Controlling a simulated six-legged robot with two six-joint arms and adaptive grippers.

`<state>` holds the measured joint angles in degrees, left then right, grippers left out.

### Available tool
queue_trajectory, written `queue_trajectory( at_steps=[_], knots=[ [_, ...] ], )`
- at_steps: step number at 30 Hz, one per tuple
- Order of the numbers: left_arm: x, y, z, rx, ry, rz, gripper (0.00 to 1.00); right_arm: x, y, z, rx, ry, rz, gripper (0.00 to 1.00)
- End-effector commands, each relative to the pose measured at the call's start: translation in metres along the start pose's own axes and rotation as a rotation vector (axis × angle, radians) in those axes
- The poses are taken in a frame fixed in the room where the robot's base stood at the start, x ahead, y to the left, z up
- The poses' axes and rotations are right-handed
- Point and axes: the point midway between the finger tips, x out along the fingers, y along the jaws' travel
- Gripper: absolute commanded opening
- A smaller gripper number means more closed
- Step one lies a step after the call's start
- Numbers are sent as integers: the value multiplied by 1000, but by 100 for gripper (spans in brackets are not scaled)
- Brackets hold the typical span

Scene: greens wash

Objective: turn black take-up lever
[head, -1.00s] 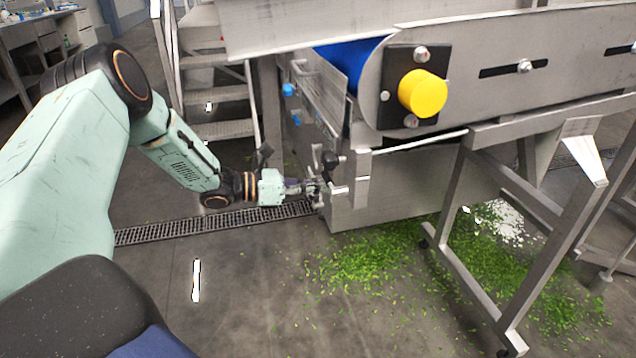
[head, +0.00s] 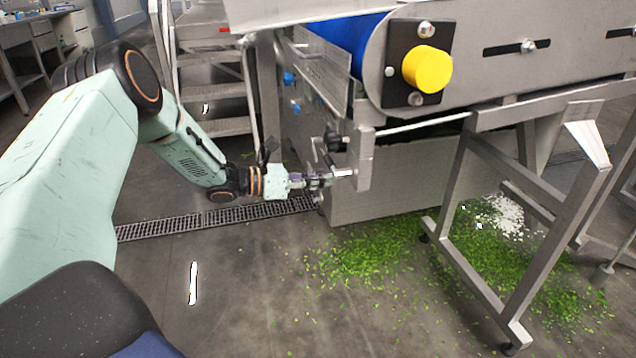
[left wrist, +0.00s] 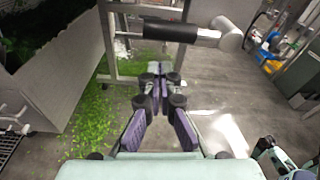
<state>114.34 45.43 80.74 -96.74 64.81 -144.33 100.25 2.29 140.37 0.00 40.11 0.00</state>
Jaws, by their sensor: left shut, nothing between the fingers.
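The black take-up lever shows its dark grip (head: 334,141) in the head view, beside a grey metal block at the near corner of the conveyor. In the left wrist view the black grip (left wrist: 170,30) lies crosswise on a metal rod, with a round hub at its right. My left gripper (head: 326,181) is just below and left of the grip in the head view. In the wrist view its fingers (left wrist: 156,82) are closed together with nothing between them, and the grip appears beyond them. Contact with the lever cannot be told.
The conveyor carries a blue belt (head: 350,38) and a yellow cap (head: 427,69). Its metal support legs (head: 470,260) stand at the right. Chopped greens (head: 370,255) litter the floor. Metal steps (head: 215,90) stand behind my left arm.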

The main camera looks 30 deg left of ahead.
Motion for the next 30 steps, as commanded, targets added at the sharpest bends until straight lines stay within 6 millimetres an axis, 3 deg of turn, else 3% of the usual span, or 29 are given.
queue_trajectory(
  at_steps=[4, 19, 24, 30],
  knots=[
    [8, 4, -12, -2, 4, -1, 0, 15, 0, 0, 0, 0, 0, 40],
    [-75, 3, -6, -4, 5, 3, 0, -34, 0, 0, 0, 0, 0, 40],
    [-89, 2, -8, -4, 5, 1, 0, -39, 0, 0, 0, 0, 0, 40],
    [-93, 1, -10, -3, 7, -1, 0, -39, 0, 0, 0, 0, 0, 40]
  ],
)
